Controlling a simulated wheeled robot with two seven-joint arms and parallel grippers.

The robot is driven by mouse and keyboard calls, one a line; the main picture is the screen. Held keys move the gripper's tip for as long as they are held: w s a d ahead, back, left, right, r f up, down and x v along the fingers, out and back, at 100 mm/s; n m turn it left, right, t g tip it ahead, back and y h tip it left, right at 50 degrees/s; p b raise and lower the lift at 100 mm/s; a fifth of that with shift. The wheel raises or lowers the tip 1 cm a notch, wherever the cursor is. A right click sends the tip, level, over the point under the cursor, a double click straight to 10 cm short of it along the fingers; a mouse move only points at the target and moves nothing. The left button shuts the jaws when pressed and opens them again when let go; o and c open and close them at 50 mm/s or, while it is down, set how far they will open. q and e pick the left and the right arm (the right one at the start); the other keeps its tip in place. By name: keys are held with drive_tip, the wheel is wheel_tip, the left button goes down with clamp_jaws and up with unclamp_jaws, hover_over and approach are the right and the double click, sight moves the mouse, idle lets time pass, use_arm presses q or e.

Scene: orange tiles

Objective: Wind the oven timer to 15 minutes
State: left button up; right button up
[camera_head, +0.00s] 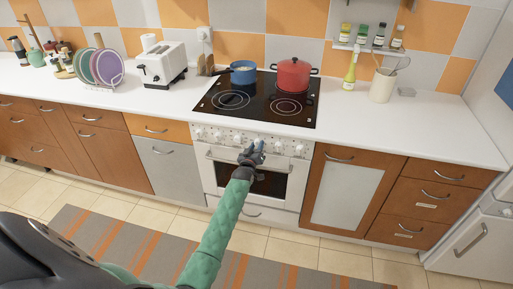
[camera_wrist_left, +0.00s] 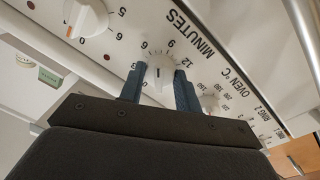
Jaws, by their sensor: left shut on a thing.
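The oven timer is a white knob (camera_wrist_left: 161,74) on the oven's white front panel, under the word MINUTES, which appears upside down in the left wrist view. In the head view my gripper hides the knob. My right gripper is not in view.
A dial (camera_wrist_left: 88,17) with a 0–6 scale and an oven temperature dial (camera_wrist_left: 210,101) flank the timer. Above the white oven (camera_head: 211,175), a blue pan (camera_head: 243,76) and a red pot (camera_head: 294,75) stand on the black hob (camera_head: 260,100). A striped rug (camera_head: 140,236) lies on the floor.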

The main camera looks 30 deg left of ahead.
use_arm(q)
drive_tip(key=shift+m+g+y+b, duration=0.15)
drive_tip(key=shift+m+g+b, duration=0.45)
drive_tip(key=shift+m, duration=5.8)
drive_tip(key=shift+m+g+y+b, duration=0.15)
drive_tip(key=shift+m+b, duration=0.8)
drive_tip(key=shift+m, duration=5.45)
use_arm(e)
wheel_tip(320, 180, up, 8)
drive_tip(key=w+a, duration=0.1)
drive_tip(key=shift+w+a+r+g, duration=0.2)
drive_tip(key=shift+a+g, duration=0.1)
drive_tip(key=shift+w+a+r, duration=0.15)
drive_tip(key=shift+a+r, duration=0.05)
